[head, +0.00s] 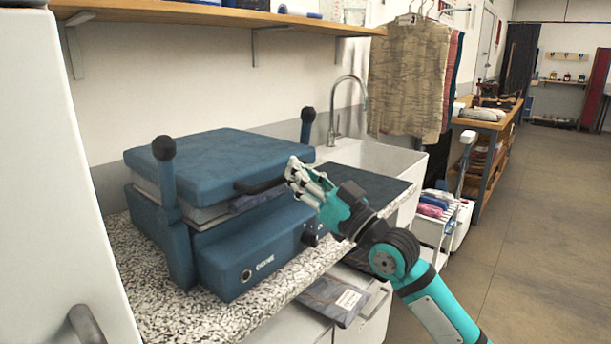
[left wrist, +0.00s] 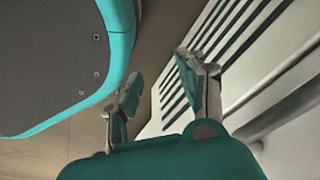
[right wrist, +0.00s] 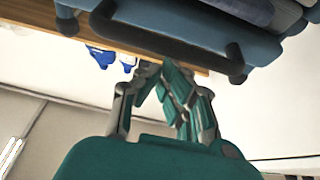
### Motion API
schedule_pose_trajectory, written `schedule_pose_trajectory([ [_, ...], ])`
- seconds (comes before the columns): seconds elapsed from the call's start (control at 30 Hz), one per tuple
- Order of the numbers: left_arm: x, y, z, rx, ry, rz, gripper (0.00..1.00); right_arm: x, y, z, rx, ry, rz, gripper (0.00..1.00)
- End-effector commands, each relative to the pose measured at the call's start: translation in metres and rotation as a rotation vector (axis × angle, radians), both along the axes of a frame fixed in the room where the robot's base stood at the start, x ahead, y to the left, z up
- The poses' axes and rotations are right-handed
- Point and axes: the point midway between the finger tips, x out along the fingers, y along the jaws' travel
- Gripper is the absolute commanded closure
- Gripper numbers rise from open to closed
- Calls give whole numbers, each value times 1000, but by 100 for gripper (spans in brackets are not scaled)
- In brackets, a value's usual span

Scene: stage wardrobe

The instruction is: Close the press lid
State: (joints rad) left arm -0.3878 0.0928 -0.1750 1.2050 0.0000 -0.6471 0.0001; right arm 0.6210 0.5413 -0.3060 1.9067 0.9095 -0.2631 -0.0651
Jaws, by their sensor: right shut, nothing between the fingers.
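The blue press (head: 270,245) stands on a speckled counter. Its padded lid (head: 215,160) lies nearly level over the lower part, with grey layers and some bluish cloth (head: 255,198) showing at its front edge. A dark handle (head: 262,185) sticks out at the lid's front; the dark handle bar (right wrist: 165,45) also shows in the right wrist view. My right gripper (head: 296,172) is shut and empty, at the handle's right end; whether it touches is unclear. My left gripper (left wrist: 162,80) is open and empty, away from the press, and outside the head view.
Upright posts with dark knobs (head: 163,148) flank the press. A wooden shelf (head: 230,16) hangs above. A dark mat (head: 365,184) lies right of the press, before a sink tap (head: 350,90). A white cabinet (head: 60,200) stands close at left. The floor at right is clear.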

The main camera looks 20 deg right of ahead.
Motion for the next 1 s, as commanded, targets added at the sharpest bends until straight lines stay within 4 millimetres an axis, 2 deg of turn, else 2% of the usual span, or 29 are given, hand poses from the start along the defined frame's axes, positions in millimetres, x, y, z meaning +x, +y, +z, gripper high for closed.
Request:
schedule_pose_trajectory([
  [0.03,1,0,-1,1,-1,0,60,2,3,-11,-6,17,3,100],
  [0.57,1,0,0,0,0,1,60,1,2,-17,-9,27,3,100],
  [0.67,1,0,0,0,0,1,60,-7,-4,-21,-10,26,1,100],
  [1.0,2,0,0,0,-1,1,60,-65,-41,-42,-5,9,-1,100],
])
